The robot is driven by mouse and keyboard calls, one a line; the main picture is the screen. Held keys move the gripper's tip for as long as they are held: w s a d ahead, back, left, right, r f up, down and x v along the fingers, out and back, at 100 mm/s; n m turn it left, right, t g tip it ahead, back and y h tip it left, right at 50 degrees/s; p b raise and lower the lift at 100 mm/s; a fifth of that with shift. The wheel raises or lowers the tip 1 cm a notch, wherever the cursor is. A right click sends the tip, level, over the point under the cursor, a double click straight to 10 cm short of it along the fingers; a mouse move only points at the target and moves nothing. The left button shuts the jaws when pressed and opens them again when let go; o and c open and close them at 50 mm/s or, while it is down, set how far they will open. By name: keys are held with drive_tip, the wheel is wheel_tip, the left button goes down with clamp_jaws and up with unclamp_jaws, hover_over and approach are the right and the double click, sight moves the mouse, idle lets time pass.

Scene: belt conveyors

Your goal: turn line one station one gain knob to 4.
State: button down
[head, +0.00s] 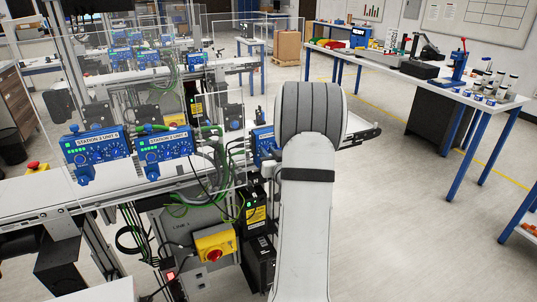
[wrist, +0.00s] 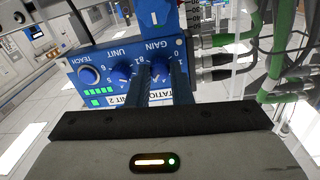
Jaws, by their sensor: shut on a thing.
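In the wrist view a blue sensor unit (wrist: 100,66) appears upside down, with GAIN, UNIT and TEACH printed on its face. Its label (wrist: 122,100) is partly covered; a 2 shows, but the station number is hidden. My gripper (wrist: 161,78) has its two dark fingers on either side of the gain knob (wrist: 159,70) and is shut on it. The knob's pointer setting is too small to read surely. In the head view my arm hides the gripper and most of a blue unit (head: 264,143) beside it.
A second blue knob (wrist: 122,74) and the round TEACH button (wrist: 88,75) sit close beside the held knob. Cables (wrist: 225,58) plug in at the unit's right. In the head view, other blue units (head: 95,151) line the conveyor. Clear floor (head: 420,240) lies to the right.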

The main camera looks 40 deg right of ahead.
drive_tip(key=n+b, duration=0.8)
drive_tip(key=b, duration=0.7)
drive_tip(key=shift+r, duration=0.1)
drive_tip(key=c, duration=1.3)
unclamp_jaws()
drive_tip(key=b+v, duration=0.1)
drive_tip(key=v, duration=0.6)
drive_tip(key=shift+s, duration=0.35)
